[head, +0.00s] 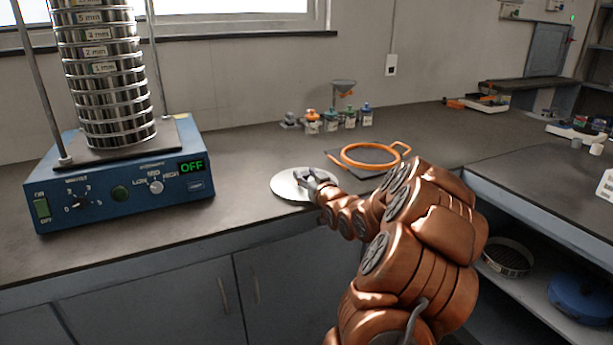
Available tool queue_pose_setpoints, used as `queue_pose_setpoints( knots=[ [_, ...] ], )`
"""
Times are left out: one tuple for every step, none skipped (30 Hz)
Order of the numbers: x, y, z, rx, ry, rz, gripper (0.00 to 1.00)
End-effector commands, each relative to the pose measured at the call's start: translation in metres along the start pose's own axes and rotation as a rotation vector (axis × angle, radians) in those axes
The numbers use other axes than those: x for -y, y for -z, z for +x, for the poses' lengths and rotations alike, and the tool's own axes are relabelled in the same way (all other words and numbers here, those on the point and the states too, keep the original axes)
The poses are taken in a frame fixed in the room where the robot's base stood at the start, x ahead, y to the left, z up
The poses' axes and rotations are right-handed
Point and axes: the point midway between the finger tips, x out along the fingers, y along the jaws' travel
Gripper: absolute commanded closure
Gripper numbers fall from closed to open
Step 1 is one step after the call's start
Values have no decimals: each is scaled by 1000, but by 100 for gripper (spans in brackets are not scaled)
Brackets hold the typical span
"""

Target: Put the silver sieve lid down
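The silver sieve lid (287,187) is a flat, shiny disc over the dark counter, right of the blue shaker. It looks level and at or very near the counter surface; I cannot tell if it touches. My gripper (303,178) reaches in from the right and is at the middle of the lid. The fingers are small and partly hidden by the wrist, so whether they are closed on the lid's centre is unclear.
A blue sieve shaker (118,195) with a tall sieve stack (105,85) stands left, its display reading OFF. An orange ring (375,157) lies on a dark mat (347,172) just right of the lid. Several small bottles (331,121) stand behind. Counter between shaker and lid is clear.

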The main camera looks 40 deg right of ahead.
Motion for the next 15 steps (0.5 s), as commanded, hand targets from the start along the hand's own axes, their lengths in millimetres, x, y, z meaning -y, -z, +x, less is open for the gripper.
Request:
queue_pose_setpoints(
  knots=[
    [0,0,0,0,-1,0,50],
    [-1,0,0,0,-1,0,47],
    [-1,0,0,0,-1,0,43],
    [-1,0,0,0,-2,0,42],
    [-1,0,0,0,-2,0,42],
    [-2,0,-1,0,-2,0,42],
    [-2,0,-1,0,-3,0,42],
    [-2,0,-1,0,-3,0,42],
    [-2,0,-1,0,-3,0,42],
    [-2,0,-1,0,-3,0,42],
    [-2,0,-1,0,-3,0,42],
    [-2,1,-1,0,-3,0,42],
    [-2,2,-1,0,-3,0,42],
    [-2,3,-1,0,-3,0,42],
    [-2,5,-1,0,-3,0,42]
  ],
)
